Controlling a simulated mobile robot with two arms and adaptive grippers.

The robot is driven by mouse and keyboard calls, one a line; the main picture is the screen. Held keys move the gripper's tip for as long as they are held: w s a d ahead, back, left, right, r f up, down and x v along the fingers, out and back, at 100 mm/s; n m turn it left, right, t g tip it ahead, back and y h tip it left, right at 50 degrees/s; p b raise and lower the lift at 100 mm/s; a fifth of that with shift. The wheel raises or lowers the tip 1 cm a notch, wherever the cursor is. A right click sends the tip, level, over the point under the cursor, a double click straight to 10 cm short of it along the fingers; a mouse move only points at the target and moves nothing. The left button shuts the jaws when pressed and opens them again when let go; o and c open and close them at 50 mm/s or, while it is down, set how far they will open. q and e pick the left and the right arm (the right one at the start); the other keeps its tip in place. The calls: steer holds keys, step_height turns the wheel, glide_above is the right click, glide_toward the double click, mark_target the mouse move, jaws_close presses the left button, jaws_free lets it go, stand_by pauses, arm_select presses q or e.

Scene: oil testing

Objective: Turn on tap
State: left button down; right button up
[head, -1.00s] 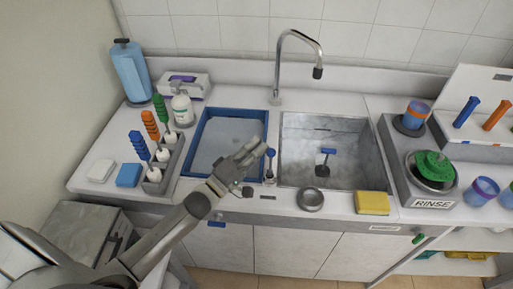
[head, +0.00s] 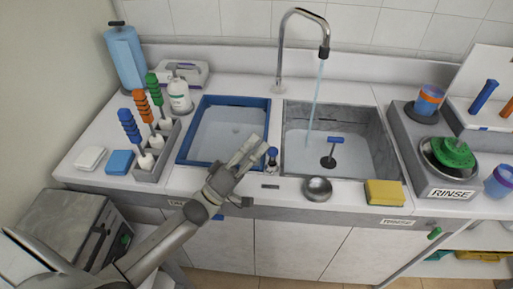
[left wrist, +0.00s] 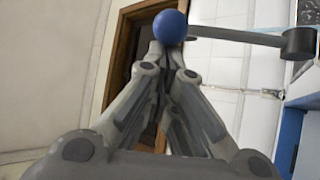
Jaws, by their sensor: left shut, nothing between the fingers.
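The tall curved metal tap (head: 283,60) stands behind the sink, and a thin water stream (head: 316,95) runs from its spout into the grey sink basin (head: 378,140). A small lever with a blue knob (head: 272,152) stands at the counter's front, between the two basins. My left gripper (head: 252,146) is shut and empty, just left of the lever. In the left wrist view the blue ball knob (left wrist: 170,27) appears at the ends of my shut fingers (left wrist: 163,52); I cannot tell whether they touch. My right gripper is out of view.
A blue-rimmed basin (head: 187,143) is left of the sink. A metal bowl (head: 317,189) and a yellow sponge (head: 384,193) sit along the front edge. Brushes in a holder (head: 146,172) stand at left. The rinse unit (head: 452,193) is at right.

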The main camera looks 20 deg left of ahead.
arm_select(q)
steer(key=shift+s+d+f+b, duration=0.25)
steer(key=shift+s+b, duration=0.1)
steer(key=shift+s, duration=0.15)
steer(key=shift+s+d+f+b, duration=0.1)
steer(key=shift+s+f+b, duration=0.2)
steer(key=shift+s, duration=0.2)
steer(key=v, duration=1.2)
